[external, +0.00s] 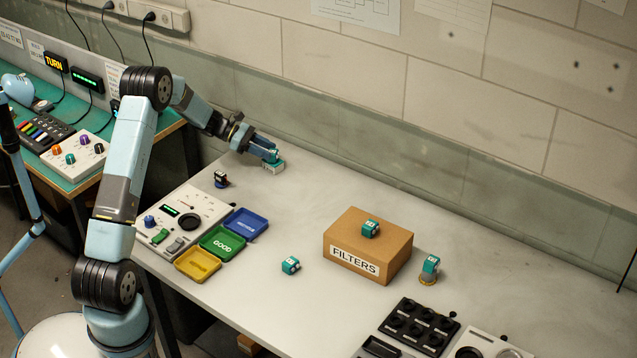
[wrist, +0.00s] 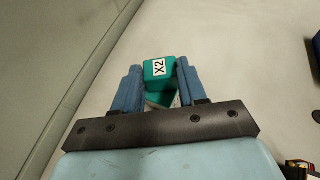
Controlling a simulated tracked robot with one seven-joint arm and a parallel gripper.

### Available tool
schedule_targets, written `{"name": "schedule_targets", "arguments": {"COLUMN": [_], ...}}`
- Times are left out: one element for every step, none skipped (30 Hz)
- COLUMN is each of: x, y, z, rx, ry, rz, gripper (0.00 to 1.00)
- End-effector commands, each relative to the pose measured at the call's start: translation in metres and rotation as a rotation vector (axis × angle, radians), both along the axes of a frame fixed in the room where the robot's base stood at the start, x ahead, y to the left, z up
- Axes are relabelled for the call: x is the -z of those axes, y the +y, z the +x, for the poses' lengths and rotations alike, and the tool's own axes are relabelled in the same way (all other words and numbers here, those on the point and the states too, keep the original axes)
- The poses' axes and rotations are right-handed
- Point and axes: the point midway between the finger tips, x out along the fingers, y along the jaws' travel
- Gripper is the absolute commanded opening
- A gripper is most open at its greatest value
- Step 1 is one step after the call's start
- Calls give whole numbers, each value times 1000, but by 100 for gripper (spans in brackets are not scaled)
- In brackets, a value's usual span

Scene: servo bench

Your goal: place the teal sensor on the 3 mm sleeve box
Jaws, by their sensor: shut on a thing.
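My gripper (external: 271,155) reaches down at the far left part of the bench, near the wall. In the wrist view, its two blue fingers (wrist: 158,84) are shut on a teal sensor (wrist: 158,69) with a white label reading X2. In the external view a little teal (external: 276,157) shows at the fingertips. Directly below it is a small white box (external: 274,168) with dark marks, too small to read; it may be the sleeve box. The sensor looks to be on or just above this box; I cannot tell whether they touch.
Other teal sensors are on the cardboard FILTERS box (external: 350,263), on the bare bench (external: 290,265) and on a round base (external: 430,265). A small dark device (external: 221,179) stands left of my gripper. Blue, green (external: 222,243) and yellow trays lie nearer. The back middle of the bench is clear.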

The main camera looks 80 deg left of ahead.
Motion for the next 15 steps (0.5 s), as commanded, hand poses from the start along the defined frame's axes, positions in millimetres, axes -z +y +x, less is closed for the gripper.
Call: {"name": "schedule_targets", "arguments": {"x": [2,1,1,1,1,1,1,1,1,1,1,1,1,1,1], "y": [0,0,0,0,0,0,0,0,0,0,0,0,0,0,0], "z": [0,0,0,0,0,0,0,0,0,0,0,0,0,0,0], "rx": [0,0,0,0,0,0,0,0,0,0,0,0,0,0,0], "ry": [0,0,0,0,0,0,0,0,0,0,0,0,0,0,0], "rz": [-1,0,0,0,0,0,0,0,0,0,0,0,0,0,0], "gripper": [12,43,47,50,53,57,60,62,66,67,67,67,67,67,67]}}
